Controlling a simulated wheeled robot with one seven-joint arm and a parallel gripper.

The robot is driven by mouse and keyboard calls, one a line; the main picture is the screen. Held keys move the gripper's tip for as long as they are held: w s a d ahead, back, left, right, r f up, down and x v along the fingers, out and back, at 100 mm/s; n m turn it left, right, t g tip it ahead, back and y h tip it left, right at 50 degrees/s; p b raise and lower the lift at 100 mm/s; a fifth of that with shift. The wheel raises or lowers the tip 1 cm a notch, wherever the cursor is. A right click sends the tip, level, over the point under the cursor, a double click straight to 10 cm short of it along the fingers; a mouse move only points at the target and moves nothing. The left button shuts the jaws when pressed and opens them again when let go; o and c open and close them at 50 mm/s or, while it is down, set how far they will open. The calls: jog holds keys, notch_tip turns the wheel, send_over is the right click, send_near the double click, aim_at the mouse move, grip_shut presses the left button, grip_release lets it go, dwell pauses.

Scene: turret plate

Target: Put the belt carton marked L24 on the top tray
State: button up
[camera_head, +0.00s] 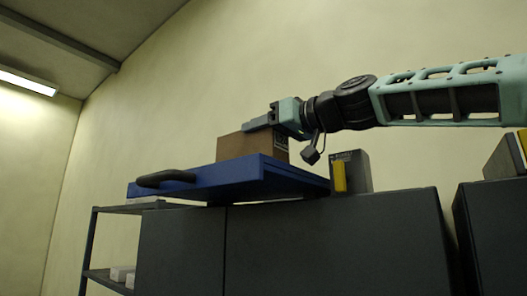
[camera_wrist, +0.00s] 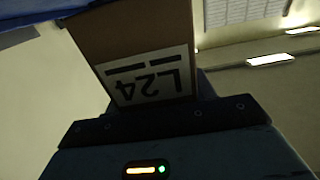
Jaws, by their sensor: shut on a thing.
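The brown belt carton (camera_head: 238,146) is at the blue tray (camera_head: 232,172), over its right part. Its label reads L24, upside down in the wrist view (camera_wrist: 150,78). My gripper (camera_head: 272,124) reaches in from the right and is shut on the carton near its top. In the wrist view the jaw bar (camera_wrist: 165,122) lies across the label's edge. The carton looks upright. I cannot tell whether its base touches the tray, as the tray's raised edge hides it.
The tray has a black handle (camera_head: 166,178) and sits on dark grey cabinets (camera_head: 300,245). A dark box with a yellow strip (camera_head: 350,172) stands just right of the tray. A shelf rack (camera_head: 92,245) with small white boxes is at the left. Another dark box (camera_head: 503,158) stands far right.

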aim_at(265, 144)
jog(key=shift+f+b, duration=0.4)
jog(key=shift+f, duration=1.1)
jog(key=shift+f, duration=0.2)
jog(key=o, duration=1.2)
jog(key=shift+r, duration=0.2)
jog(key=b+v, duration=1.1)
jog(key=v, duration=0.1)
jog(key=shift+b, duration=0.35)
jog(key=shift+f, duration=0.1)
